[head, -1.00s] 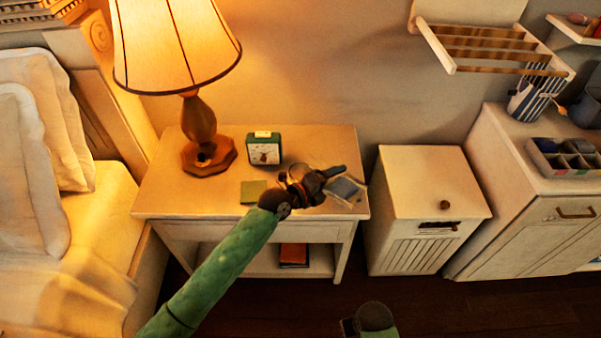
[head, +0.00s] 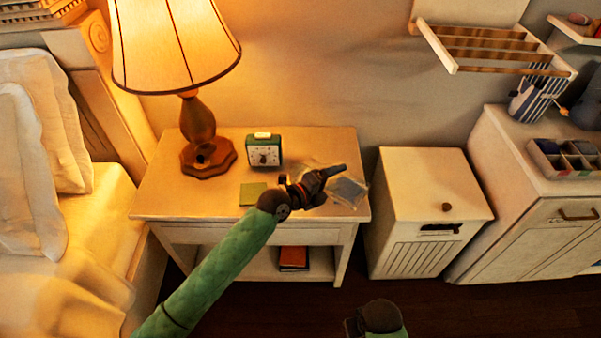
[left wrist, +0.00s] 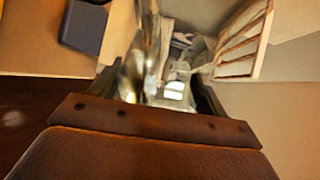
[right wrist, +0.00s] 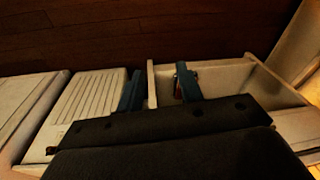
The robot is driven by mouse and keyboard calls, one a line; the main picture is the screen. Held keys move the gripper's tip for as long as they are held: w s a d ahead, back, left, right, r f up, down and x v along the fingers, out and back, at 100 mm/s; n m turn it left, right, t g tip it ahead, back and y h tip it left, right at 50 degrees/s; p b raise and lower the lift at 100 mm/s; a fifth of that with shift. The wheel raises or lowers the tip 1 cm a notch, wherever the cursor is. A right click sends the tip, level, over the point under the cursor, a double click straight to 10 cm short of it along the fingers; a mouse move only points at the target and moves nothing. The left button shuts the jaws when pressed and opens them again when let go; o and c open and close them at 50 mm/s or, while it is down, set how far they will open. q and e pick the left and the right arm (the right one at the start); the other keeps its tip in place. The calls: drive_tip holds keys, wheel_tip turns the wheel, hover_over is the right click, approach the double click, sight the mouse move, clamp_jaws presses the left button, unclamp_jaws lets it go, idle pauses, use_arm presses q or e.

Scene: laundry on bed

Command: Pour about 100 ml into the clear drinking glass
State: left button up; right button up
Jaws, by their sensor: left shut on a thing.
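My left gripper (head: 328,176) is over the right part of the nightstand, its arm reaching in from lower left. It is shut on a clear, shiny vessel (left wrist: 168,88), which fills the space between the fingers in the left wrist view. The vessel is blurred, so I cannot tell whether it is the drinking glass or a pouring container, nor its liquid level. In the head view the gripper mostly hides it. My right gripper (right wrist: 158,88) has its fingers apart with nothing between them; in the head view it is low, in front of the furniture (head: 365,322).
The nightstand (head: 160,200) also holds a lamp (head: 198,125), a green clock (head: 264,150), a green square (head: 253,193) and a flat blue-grey item (head: 347,192) beside the gripper. A white hamper (head: 430,180) stands to the right. The bed (head: 90,240) is at left.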

use_arm(q)
drive_tip(key=shift+r, duration=0.15)
use_arm(e)
drive_tip(key=shift+r, duration=0.35)
drive_tip(key=shift+a+r, duration=0.1)
drive_tip(key=shift+r, duration=0.3)
use_arm(q)
drive_tip(key=shift+r, duration=0.1)
use_arm(e)
drive_tip(key=shift+s, duration=0.1)
drive_tip(key=shift+d+r, duration=0.2)
drive_tip(key=shift+r, duration=0.1)
drive_tip(key=shift+r, duration=0.2)
drive_tip(key=shift+a, duration=0.1)
